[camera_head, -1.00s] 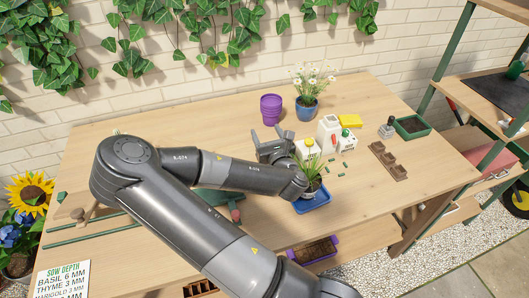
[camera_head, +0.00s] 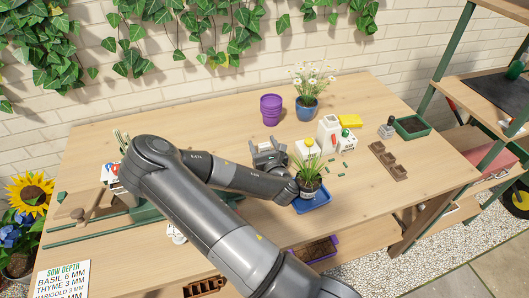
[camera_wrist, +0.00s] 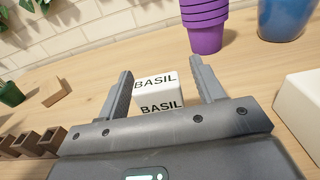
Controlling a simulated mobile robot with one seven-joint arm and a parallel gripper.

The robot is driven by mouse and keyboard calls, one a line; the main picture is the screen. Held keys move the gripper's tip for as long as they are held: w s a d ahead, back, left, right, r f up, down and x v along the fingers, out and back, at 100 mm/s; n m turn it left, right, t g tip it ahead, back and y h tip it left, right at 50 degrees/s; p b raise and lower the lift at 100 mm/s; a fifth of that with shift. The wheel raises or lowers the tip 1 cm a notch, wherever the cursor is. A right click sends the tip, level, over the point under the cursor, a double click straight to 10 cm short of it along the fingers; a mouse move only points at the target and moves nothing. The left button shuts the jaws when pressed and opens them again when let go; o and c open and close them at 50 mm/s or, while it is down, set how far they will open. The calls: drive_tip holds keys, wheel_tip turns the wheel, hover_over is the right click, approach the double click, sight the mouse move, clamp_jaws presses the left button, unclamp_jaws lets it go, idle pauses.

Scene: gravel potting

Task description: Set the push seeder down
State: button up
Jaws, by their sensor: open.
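A white block lettered BASIL (camera_wrist: 159,93) stands upright on the table in the wrist view, between and just beyond my fingers; it looks like the seeder, though its top shape is not clear. My gripper (camera_wrist: 160,72) is open, with a finger on either side of the block and a visible gap to each. The lettered block is largely hidden there by my gripper.
Purple stacked pots (camera_head: 271,108) and a blue daisy pot (camera_head: 306,109) stand behind. A potted plant on a blue tray (camera_head: 314,203) is close to my wrist. White containers (camera_head: 329,133) stand to the right.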

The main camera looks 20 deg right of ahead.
drive_tip(key=shift+w, duration=0.45)
drive_tip(key=shift+c, duration=0.2)
drive_tip(key=c, duration=1.1)
drive_tip(key=shift+r, duration=0.15)
wheel_tip(320, 180, up, 8)
drive_tip(key=r, duration=0.1)
drive_tip(key=shift+s+a+f+m+g+h, duration=0.15)
drive_tip(key=shift+a+m+h, duration=0.4)
drive_tip(key=shift+a+h, duration=0.45)
drive_tip(key=shift+s+a+f+m+g+h, duration=0.15)
drive_tip(key=shift+a+m+h, duration=0.55)
drive_tip(key=shift+a, duration=0.65)
drive_tip(key=shift+s+a+f+m+g+h, duration=0.15)
drive_tip(key=shift+a+m+h, duration=0.3)
drive_tip(key=shift+a+h, duration=0.6)
drive_tip(key=shift+a, duration=0.1)
